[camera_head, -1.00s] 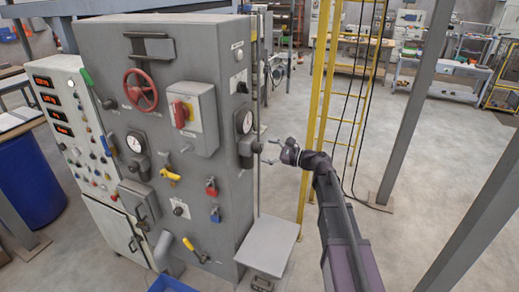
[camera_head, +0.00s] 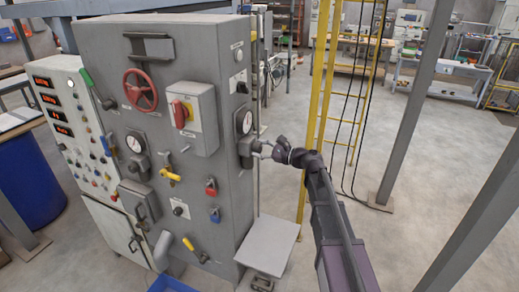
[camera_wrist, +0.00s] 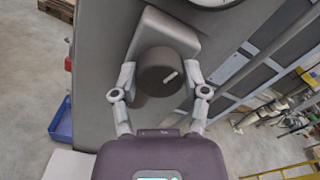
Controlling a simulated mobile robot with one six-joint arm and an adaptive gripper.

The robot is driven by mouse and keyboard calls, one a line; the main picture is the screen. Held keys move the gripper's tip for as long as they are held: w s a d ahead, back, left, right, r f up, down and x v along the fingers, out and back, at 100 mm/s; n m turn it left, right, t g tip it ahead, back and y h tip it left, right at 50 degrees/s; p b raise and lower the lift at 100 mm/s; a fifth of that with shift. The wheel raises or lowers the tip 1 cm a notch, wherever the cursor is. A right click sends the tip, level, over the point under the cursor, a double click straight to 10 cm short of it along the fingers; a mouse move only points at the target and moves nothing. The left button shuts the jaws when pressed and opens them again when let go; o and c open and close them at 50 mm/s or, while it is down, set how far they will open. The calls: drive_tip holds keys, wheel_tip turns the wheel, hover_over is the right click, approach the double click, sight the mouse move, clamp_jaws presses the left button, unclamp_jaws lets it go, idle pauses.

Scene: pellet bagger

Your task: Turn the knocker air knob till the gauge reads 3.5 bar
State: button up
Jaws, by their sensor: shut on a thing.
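The knocker air knob (camera_wrist: 160,72) is a dark round knob with a white mark on its face. It sits on a grey regulator body (camera_wrist: 185,35) in the wrist view. My gripper (camera_wrist: 161,80) is shut on the knob, with one finger at each side. In the head view my gripper (camera_head: 262,149) reaches the regulator on the right edge of the grey cabinet. A round white gauge (camera_head: 244,122) sits just above it. Its needle is too small to read. In the wrist view only the lower rim of the gauge (camera_wrist: 208,3) shows at the top.
The grey cabinet (camera_head: 190,60) carries a red handwheel (camera_head: 140,90), a red switch (camera_head: 182,113), a second gauge (camera_head: 134,144) and several valves. A yellow ladder (camera_head: 320,90) stands behind my arm. A grey shelf (camera_head: 268,245) juts out below. Open floor lies to the right.

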drive_tip(key=shift+n, duration=0.3)
drive_tip(key=n, duration=0.8)
idle(0.4)
idle(0.4)
drive_tip(key=o, duration=1.1)
drive_tip(key=shift+o, duration=0.2)
drive_tip(key=shift+d, duration=0.15)
drive_tip(key=v, duration=1.1)
drive_tip(key=shift+s+d, duration=0.15)
drive_tip(key=shift+d, duration=0.15)
